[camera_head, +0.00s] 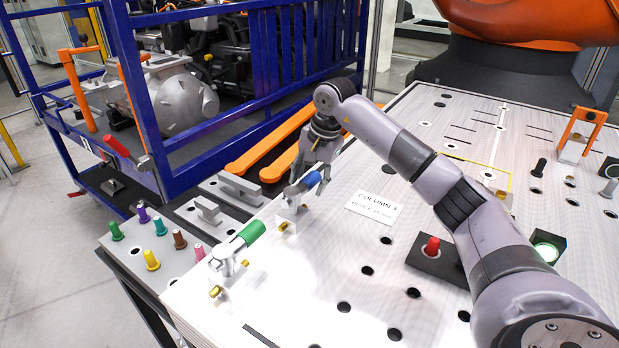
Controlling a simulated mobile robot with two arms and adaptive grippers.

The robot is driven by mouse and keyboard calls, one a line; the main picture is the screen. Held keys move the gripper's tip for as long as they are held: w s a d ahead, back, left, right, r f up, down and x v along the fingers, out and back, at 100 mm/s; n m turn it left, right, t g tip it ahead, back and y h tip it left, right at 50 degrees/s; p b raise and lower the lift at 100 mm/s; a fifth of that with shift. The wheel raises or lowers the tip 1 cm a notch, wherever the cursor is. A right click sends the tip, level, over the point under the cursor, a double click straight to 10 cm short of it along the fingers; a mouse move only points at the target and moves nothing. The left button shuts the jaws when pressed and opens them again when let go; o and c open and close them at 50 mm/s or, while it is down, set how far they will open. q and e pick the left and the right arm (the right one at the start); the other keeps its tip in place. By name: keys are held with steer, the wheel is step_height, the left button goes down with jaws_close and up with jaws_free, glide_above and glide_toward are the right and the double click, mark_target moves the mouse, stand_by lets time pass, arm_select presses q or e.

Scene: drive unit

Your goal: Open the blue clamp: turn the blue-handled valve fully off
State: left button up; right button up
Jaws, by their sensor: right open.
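The blue-handled valve (291,212) stands on the perforated metal table, left of the middle of the view. Its blue handle (313,180) shows partly between and below the fingers of my right gripper (308,176). The gripper points down over the handle and is open, with its fingers close around or beside it; I cannot tell whether they touch it. The handle appears raised towards the right from the valve body. My left gripper is not in view.
A green-handled valve (238,247) stands nearer on the same table (330,270). Several coloured pegs (152,259) stand at the left edge. A red button (432,246) sits right of the middle. Orange bars (270,150) and a blue frame (240,105) lie behind the gripper.

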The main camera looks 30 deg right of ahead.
jaws_close()
stand_by(0.5)
